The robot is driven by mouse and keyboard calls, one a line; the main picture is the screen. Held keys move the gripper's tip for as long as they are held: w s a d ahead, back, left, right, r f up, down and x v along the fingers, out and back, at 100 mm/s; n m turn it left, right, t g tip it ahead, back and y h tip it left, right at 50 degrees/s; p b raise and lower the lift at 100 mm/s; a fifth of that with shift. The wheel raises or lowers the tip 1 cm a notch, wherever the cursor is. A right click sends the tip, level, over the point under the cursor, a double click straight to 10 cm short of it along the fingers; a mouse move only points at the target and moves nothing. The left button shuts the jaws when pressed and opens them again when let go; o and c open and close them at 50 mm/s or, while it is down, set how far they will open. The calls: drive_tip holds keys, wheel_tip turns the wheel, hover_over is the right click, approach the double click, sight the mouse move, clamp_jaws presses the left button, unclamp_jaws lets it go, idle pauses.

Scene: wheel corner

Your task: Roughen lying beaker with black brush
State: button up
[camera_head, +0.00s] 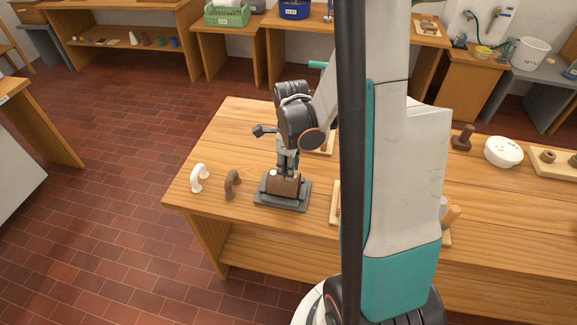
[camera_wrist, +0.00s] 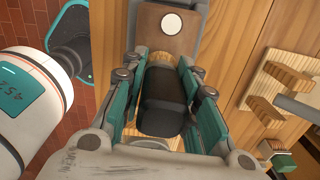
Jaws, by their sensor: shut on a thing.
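A brown form (camera_head: 285,187), which I take to be the lying beaker, rests on a dark grey stand (camera_head: 268,203) near the table's left front. In the wrist view its brown surface (camera_wrist: 150,32) with a white round spot shows at the top, just beyond the fingers. My gripper (camera_head: 287,167) is right above it, pointing down. In the wrist view my gripper (camera_wrist: 165,72) has its teal fingers on both sides of a dark block, the black brush (camera_wrist: 163,92). The brush's underside is hidden, so I cannot tell whether it touches the beaker.
A white handle (camera_head: 198,178) and a brown handle (camera_head: 232,184) stand left of the stand. A white bowl (camera_head: 503,151) and a brown piece (camera_head: 463,138) are at the right. A slotted wooden rack (camera_wrist: 286,82) lies close by in the wrist view. My arm hides the table's middle.

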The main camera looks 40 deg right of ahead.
drive_tip(key=shift+f+b, duration=0.3)
drive_tip(key=shift+f, duration=0.1)
drive_tip(key=shift+r, duration=0.1)
drive_tip(key=shift+s+d+r, duration=0.1)
drive_tip(key=shift+s+d, duration=0.7)
drive_tip(key=shift+s, duration=0.2)
drive_tip(key=shift+d, duration=0.1)
drive_tip(key=shift+w+f+b, duration=0.1)
drive_tip(key=shift+f+b, duration=0.1)
drive_tip(key=shift+b, duration=0.1)
drive_tip(key=shift+w, duration=0.1)
